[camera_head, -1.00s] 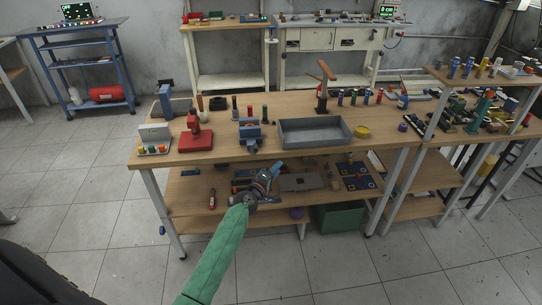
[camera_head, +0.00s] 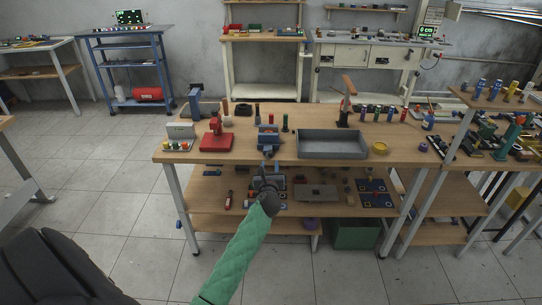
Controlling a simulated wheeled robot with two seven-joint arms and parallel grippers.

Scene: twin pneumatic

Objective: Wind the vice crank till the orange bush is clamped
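A blue vice (camera_head: 268,137) stands near the front edge of the wooden workbench (camera_head: 237,152), left of the grey tray. Its crank faces me and is too small to make out clearly. No orange bush can be told apart at the vice.
A red press (camera_head: 216,138) and a white box with coloured buttons (camera_head: 179,143) stand left of the vice. The grey tray (camera_head: 333,156) and a yellow ring (camera_head: 379,148) are right of it. A lower shelf (camera_head: 207,221) holds parts.

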